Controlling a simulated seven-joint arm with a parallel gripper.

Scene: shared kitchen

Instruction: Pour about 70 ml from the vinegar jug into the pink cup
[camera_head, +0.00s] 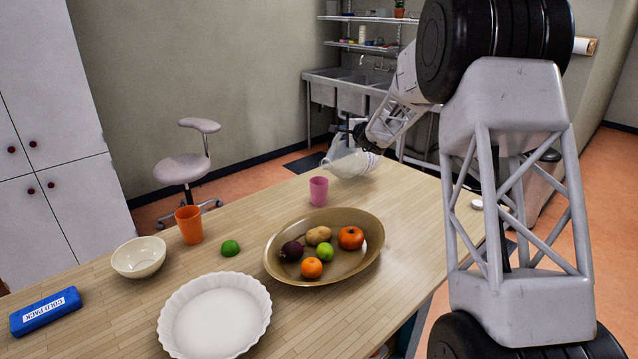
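The pink cup (318,191) stands upright near the far side of the wooden table. The fingers are small and partly hidden by the jug and arm. I see no clear stream of liquid, and the cup's inside is too small to judge.
An oval tray (279,273) with several fruits and vegetables lies in front of the cup. An orange cup (189,224), a green lime (230,248), a cream bowl (139,257), a white fluted dish (214,316) and a blue cold pack (45,311) are further left and nearer.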

